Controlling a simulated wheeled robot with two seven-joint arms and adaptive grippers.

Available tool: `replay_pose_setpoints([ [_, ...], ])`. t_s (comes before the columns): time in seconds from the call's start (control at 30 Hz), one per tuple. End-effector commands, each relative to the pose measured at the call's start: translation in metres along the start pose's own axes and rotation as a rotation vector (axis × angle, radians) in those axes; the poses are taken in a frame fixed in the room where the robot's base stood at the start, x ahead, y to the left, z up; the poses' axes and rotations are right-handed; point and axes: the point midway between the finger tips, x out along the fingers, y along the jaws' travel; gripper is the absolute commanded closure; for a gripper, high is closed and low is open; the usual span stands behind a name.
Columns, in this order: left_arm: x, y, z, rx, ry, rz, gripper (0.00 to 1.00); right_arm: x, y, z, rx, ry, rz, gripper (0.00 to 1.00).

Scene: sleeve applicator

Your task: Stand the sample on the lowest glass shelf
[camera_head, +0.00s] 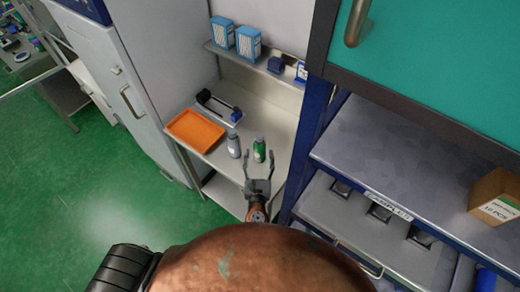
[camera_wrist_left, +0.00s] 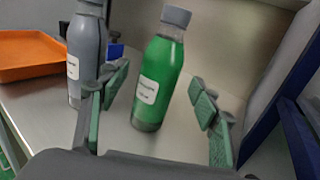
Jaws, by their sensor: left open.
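A green bottle (camera_head: 259,150) with a grey cap and white label stands on the pale bench. In the left wrist view the green bottle (camera_wrist_left: 162,75) appears between my finger pads, a little ahead of them. A grey bottle (camera_head: 234,147) stands just left of it; it also shows in the left wrist view (camera_wrist_left: 86,50). I cannot tell which bottle is the sample. My left gripper (camera_head: 259,168) is open and empty, in front of the green bottle. My right gripper is not in view. I cannot make out a glass shelf.
An orange tray (camera_head: 195,131) lies left of the bottles, with a black-and-blue device (camera_head: 218,106) behind. Blue-white boxes (camera_head: 248,43) stand on the upper shelf. A blue-framed rack (camera_head: 400,160) and teal door (camera_head: 440,50) close in the right. A cardboard box (camera_head: 496,197) sits far right.

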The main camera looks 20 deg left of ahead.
Motion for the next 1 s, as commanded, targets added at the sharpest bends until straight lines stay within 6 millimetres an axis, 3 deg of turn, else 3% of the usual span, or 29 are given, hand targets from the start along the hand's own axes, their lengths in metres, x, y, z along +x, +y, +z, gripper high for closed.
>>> replay_pose_setpoints([
  [0.23, 0.036, -0.001, 0.001, -0.002, -0.001, 0.0, 0.43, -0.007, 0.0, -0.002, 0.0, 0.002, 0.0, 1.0],
  [0.57, 0.043, 0.0, -0.001, -0.003, 0.002, 0.001, 0.43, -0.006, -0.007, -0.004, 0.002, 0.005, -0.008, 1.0],
  [1.0, 0.043, 0.0, -0.001, -0.004, 0.001, 0.001, 0.73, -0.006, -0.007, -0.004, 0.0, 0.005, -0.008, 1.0],
])
